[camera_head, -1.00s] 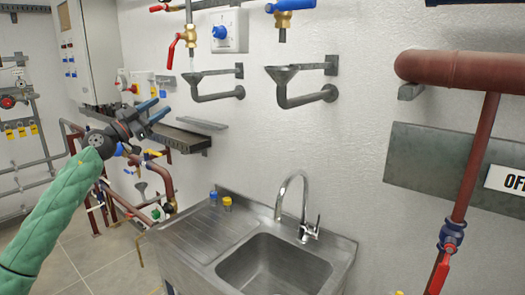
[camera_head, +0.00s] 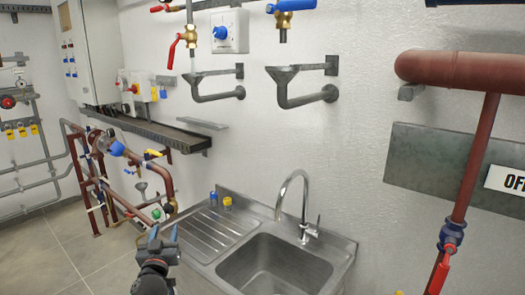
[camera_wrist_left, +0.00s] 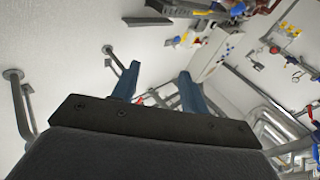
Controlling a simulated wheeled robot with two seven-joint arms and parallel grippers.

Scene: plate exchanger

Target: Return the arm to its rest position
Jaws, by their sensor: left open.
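My left gripper (camera_head: 163,238) shows at the bottom of the head view, in front of the left end of the steel sink (camera_head: 205,235). Its two blue fingers are apart with nothing between them. In the left wrist view the same fingers (camera_wrist_left: 158,88) stand apart and empty, with the white wall and piping beyond. Most of the left arm is out of the head view below. My right gripper is in neither view.
A blue-capped and a yellow-capped small item (camera_head: 227,203) stand at the sink's back edge near the tap (camera_head: 295,200). Red-brown pipes with valves (camera_head: 115,149) stand left of the sink. A dark metal ledge (camera_head: 150,130) juts from the wall. Floor (camera_head: 70,250) at lower left is clear.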

